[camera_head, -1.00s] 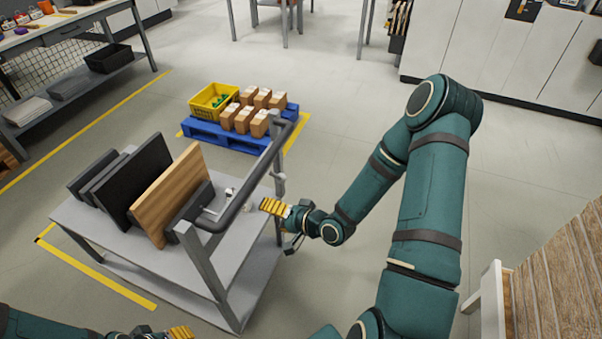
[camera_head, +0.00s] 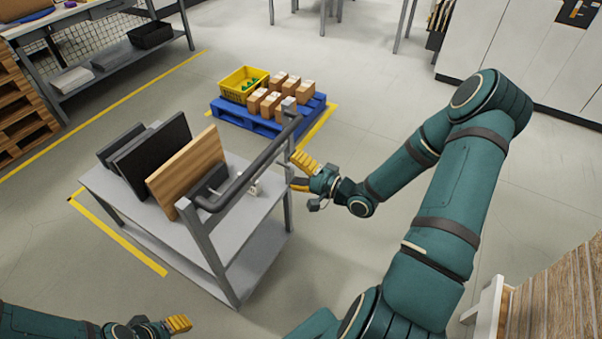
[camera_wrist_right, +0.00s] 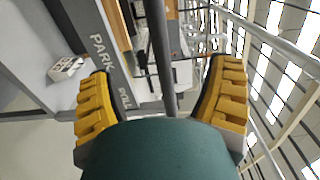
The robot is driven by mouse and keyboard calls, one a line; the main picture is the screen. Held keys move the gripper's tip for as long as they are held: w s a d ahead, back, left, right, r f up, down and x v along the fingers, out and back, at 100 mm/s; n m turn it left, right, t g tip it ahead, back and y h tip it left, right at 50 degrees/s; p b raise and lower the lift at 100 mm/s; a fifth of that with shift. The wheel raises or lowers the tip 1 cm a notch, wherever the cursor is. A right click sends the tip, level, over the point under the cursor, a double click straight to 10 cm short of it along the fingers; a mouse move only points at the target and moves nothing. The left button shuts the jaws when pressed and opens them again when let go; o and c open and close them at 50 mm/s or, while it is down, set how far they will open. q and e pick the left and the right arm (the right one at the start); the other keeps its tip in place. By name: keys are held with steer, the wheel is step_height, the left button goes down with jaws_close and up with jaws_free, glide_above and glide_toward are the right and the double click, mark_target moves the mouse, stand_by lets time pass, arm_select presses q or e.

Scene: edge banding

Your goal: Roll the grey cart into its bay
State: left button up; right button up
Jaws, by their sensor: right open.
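The grey cart (camera_head: 222,262) stands in the middle left of the head view, with a dark push handle (camera_head: 250,172) on its near right end. It carries several dark panels (camera_head: 150,150) and a wooden panel (camera_head: 187,170), all upright. My right gripper (camera_head: 299,174) is open beside the far end of the handle. In the right wrist view a dark bar (camera_wrist_right: 160,50) runs between its spread yellow fingers, with no clear contact. My left gripper (camera_head: 180,324) is low at the left, apart from the cart; its opening cannot be made out. Yellow floor tape (camera_head: 120,238) runs along the cart's left side.
A blue pallet (camera_head: 240,118) with a yellow crate (camera_head: 243,84) and several cartons (camera_head: 270,103) lies behind the cart. A workbench (camera_head: 90,72) stands at the upper left. A wood-topped surface (camera_head: 555,290) is at the lower right.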

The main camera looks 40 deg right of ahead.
mark_target(268, 158)
steer(key=b+x, duration=0.1)
steer(key=x, duration=0.9)
steer(key=shift+b, duration=0.4)
steer(key=c, duration=1.2)
jaws_close()
steer(key=shift+w, duration=0.15)
